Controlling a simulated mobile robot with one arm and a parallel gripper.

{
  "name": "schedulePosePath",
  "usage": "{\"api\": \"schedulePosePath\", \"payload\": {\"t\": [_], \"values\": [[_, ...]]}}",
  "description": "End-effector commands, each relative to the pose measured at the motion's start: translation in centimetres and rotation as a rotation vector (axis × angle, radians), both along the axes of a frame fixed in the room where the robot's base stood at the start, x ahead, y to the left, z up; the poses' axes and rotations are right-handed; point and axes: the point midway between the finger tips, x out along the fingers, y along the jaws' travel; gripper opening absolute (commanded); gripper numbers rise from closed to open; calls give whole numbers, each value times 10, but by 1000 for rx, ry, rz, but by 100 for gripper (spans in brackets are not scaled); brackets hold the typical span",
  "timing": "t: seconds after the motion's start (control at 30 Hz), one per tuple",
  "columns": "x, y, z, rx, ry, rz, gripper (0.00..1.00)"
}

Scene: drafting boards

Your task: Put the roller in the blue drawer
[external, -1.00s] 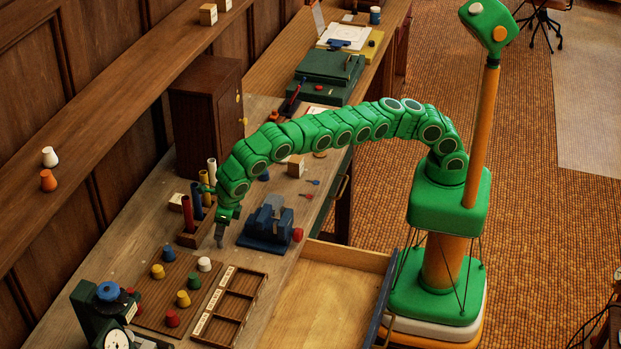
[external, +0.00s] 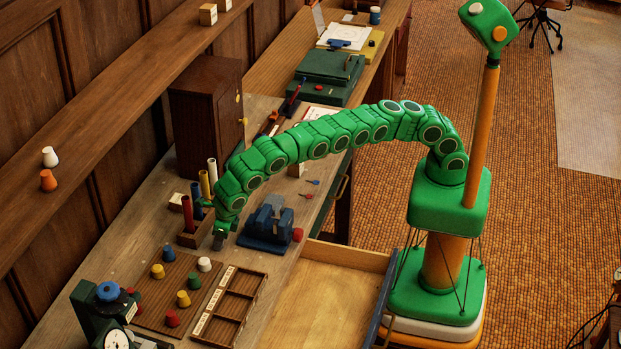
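The blue drawer (external: 383,300) is pulled open below the table's front edge, with its dark blue front facing right; its visible floor is bare wood. My gripper (external: 219,243) points down low over the table, between the wooden tube holder and the dark blue device. Its grey fingers are small here, and I cannot tell whether they are open or hold anything. I cannot clearly pick out the roller; it may be hidden by my gripper or arm.
The wooden holder (external: 189,240) with upright coloured tubes stands left of my gripper. The dark blue device (external: 268,226) stands to its right, with a red knob (external: 298,235). A peg board (external: 151,305) with coloured pegs and a compartment tray (external: 244,293) lie in front.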

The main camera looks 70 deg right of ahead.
Motion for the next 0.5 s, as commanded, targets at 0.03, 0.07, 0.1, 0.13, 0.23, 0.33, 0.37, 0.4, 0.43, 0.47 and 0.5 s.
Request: {"api": "schedulePosePath", "payload": {"t": [0.03, 0.07, 0.1, 0.13, 0.23, 0.33, 0.37, 0.4, 0.43, 0.47, 0.5], "values": [[0, 0, 0, 0, 0, 0, 24], [0, 0, 0, 0, 0, 0, 19], [0, 0, 0, 0, 0, 0, 13], [0, 0, 0, 0, 0, 0, 8], [0, 0, 0, 0, 0, 0, 0], [0, 0, 0, 0, -1, 0, 0], [0, 0, 0, 0, -1, 0, 0], [0, 0, 0, 0, -1, 0, 0], [0, 0, 0, 0, 0, 0, 0], [0, 0, 1, 0, -1, 0, 0], [0, 0, 1, 0, -1, 0, 0]]}}
